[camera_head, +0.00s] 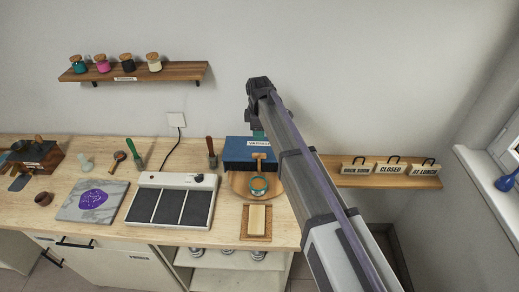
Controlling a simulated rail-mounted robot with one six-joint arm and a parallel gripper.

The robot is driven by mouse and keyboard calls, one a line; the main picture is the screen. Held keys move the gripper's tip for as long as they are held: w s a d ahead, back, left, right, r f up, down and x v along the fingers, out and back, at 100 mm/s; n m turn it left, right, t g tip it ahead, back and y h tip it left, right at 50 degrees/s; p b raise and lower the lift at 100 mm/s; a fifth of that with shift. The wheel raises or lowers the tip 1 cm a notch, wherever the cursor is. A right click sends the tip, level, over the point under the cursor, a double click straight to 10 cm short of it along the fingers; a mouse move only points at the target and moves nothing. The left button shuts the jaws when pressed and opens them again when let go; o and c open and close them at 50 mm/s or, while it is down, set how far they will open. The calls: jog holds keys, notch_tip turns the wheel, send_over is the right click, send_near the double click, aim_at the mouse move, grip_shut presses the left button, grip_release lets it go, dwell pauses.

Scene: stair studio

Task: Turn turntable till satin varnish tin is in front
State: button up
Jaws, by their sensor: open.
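The turntable (239,185) is a round wooden disc near the right end of the bench, partly hidden behind my arm. A wooden peg-like piece (259,157) shows at the disc's back. Other tins may be hidden by my arm. My gripper (252,117) is small and dark, at the arm's far end, above and behind the turntable. It is open and appears empty.
A blue box (238,148) stands close behind the turntable. A wooden tray with a pale block (256,222) lies in front, and a three-panel hot plate (172,202) stands left. A wall shelf with signs (377,179) is right of the bench, beyond my arm.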

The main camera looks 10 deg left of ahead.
aim_at(259, 154)
notch_tip(259, 154, down, 11)
jog(key=b, duration=1.1)
jog(key=shift+s+f, duration=0.1)
jog(key=shift+c, duration=0.4)
grip_shut()
